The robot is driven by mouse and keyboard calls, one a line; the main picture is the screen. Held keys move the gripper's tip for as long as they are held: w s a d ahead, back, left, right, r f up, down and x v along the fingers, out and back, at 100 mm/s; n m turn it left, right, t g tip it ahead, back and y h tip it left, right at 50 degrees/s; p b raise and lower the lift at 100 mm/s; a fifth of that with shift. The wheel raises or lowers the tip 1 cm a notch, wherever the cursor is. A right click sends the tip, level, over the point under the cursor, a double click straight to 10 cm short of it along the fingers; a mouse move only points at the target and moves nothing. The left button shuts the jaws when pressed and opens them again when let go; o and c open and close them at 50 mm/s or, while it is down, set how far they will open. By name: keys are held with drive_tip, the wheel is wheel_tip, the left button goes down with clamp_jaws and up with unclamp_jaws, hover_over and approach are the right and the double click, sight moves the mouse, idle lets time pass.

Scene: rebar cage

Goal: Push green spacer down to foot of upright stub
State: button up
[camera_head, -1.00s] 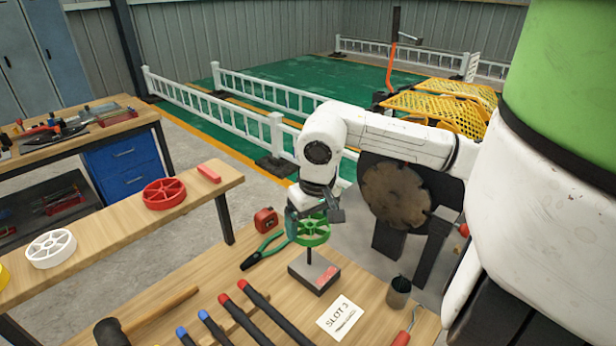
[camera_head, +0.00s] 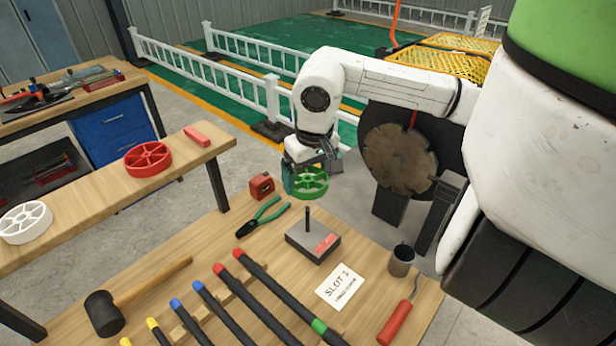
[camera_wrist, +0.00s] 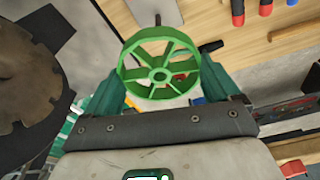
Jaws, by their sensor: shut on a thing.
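The green spacer (camera_head: 311,183), a spoked wheel, is held in my gripper (camera_head: 305,178). In the wrist view the green spacer (camera_wrist: 160,76) sits between the two dark-green fingers of my gripper (camera_wrist: 162,72), which press its rim on both sides. The upright stub (camera_head: 308,218) is a short dark rod rising from a grey block (camera_head: 318,248) with a pink-red label on the bench. In the head view the spacer appears above and apart from the stub's top, and the stub is bare along its visible length. The exact sideways offset is hard to tell.
The bench (camera_head: 250,215) also carries green-handled pliers (camera_head: 263,217), a red tape measure (camera_head: 261,186), a SLOT 3 card (camera_head: 340,287), a grey cup (camera_head: 401,260), a red-handled tool (camera_head: 398,318), a mallet (camera_head: 104,312) and several dark bars (camera_head: 238,301). A side bench holds other wheels.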

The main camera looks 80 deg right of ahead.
drive_tip(key=b, duration=0.6)
hover_over(309, 210)
drive_tip(key=shift+w+f, duration=0.15)
drive_tip(key=shift+f, duration=2.4)
drive_tip(key=shift+b, duration=1.6)
drive_tip(key=shift+f+b, duration=3.55)
drive_tip(key=shift+b, duration=0.4)
